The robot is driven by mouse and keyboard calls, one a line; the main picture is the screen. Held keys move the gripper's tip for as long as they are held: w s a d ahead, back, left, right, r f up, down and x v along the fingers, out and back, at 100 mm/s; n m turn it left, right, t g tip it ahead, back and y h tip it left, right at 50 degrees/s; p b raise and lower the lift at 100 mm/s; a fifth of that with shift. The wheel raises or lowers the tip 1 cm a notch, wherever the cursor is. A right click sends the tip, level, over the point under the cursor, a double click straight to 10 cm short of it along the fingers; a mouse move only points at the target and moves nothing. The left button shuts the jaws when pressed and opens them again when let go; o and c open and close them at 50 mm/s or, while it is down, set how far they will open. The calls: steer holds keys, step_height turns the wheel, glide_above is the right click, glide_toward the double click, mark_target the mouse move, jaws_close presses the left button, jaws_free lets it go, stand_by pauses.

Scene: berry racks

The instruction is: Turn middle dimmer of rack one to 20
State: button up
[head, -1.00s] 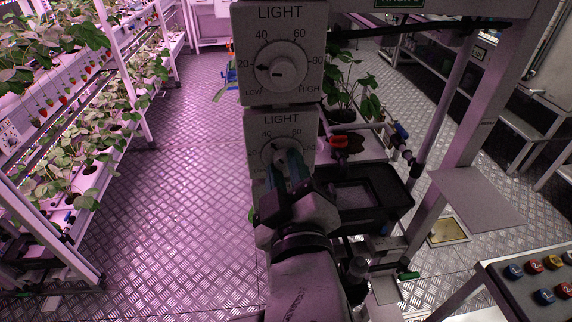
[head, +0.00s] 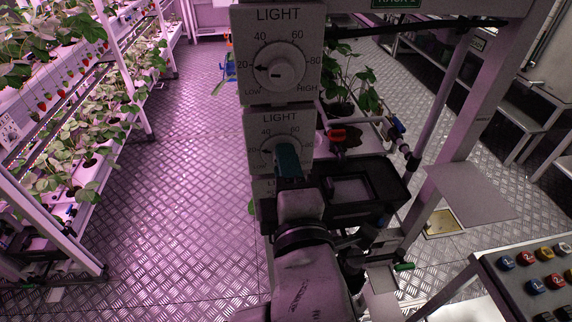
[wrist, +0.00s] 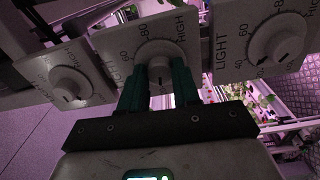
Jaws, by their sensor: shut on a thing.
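The middle dimmer (head: 267,137) is a white LIGHT panel with a round knob, below the top dimmer (head: 278,72), whose pointer is near 20. In the wrist view the middle dimmer panel (wrist: 112,46) is the centre one. My gripper (head: 287,160) is at the middle dimmer from the front. In the wrist view its green fingers (wrist: 158,85) are on either side of the middle knob (wrist: 160,68) and shut on it.
A black tray (head: 392,190) and red-handled valve (head: 337,135) are at right. A button panel (head: 535,285) stands at lower right. Plant racks (head: 85,190) line the left; the floor between is clear.

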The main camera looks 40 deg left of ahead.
steer(key=shift+n, duration=0.4)
steer(key=o, duration=1.1)
steer(key=shift+c, duration=0.2)
steer(key=b+v, duration=0.2)
steer(key=v, duration=0.8)
steer(key=shift+s+d+b, duration=0.25)
steer(key=shift+s+b, duration=0.05)
steer(key=shift+b, duration=0.05)
